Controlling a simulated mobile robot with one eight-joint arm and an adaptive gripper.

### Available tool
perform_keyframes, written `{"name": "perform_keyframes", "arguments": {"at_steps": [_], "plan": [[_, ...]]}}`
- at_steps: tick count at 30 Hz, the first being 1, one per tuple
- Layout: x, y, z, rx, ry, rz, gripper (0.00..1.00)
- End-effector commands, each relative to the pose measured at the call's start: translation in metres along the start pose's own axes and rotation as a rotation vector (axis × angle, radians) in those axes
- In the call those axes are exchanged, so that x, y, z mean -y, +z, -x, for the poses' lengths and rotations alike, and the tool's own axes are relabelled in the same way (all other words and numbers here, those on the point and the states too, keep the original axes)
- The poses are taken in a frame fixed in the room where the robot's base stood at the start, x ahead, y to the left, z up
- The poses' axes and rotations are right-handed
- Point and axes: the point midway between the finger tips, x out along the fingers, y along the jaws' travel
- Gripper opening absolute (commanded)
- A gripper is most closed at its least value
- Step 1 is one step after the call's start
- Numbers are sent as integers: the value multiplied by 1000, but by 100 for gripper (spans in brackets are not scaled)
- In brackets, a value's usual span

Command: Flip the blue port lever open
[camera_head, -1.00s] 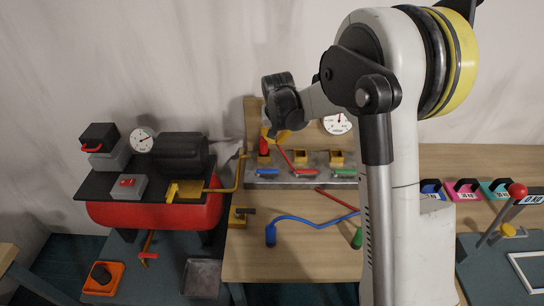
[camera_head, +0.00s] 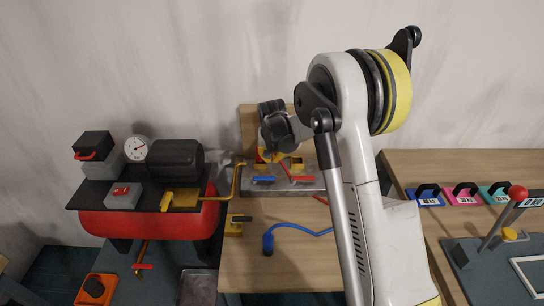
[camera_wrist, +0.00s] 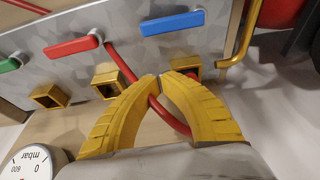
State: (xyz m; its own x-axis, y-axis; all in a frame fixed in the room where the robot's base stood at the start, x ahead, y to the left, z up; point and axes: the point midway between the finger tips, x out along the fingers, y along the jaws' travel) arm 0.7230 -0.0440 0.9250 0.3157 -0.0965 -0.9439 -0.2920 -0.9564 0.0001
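The blue port lever (camera_wrist: 172,23) is a flat blue handle on the metal port block (camera_wrist: 130,45), at the upper middle of the wrist view. In the head view the blue lever (camera_head: 264,180) lies at the block's front left. My gripper (camera_wrist: 161,77) has yellow fingers with their tips together, just short of the blue lever and apart from it. A red hose (camera_wrist: 120,62) runs behind the fingers, and nothing shows held. In the head view my gripper (camera_head: 270,157) hangs over the left part of the block, its tips partly hidden.
A red lever (camera_wrist: 73,46) and a green lever (camera_wrist: 9,65) sit along the same block. Brass square ports (camera_wrist: 108,85) line its near side in the wrist view. A red-tank compressor (camera_head: 150,219) stands left. A blue hose (camera_head: 295,228) lies on the wooden table.

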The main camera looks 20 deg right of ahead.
Motion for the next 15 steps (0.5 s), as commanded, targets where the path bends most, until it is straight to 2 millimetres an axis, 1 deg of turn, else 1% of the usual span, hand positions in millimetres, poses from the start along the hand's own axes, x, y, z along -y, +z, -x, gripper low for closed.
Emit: {"name": "perform_keyframes", "arguments": {"at_steps": [1,5,6,9,12,15], "plan": [[0,1,-15,0,0,0,0],[0,1,-40,0,0,0,0],[0,10,-33,0,-1,1,0],[0,24,-27,0,-1,1,0],[1,32,-24,0,0,0,0],[0,37,-21,0,0,0,0]]}}
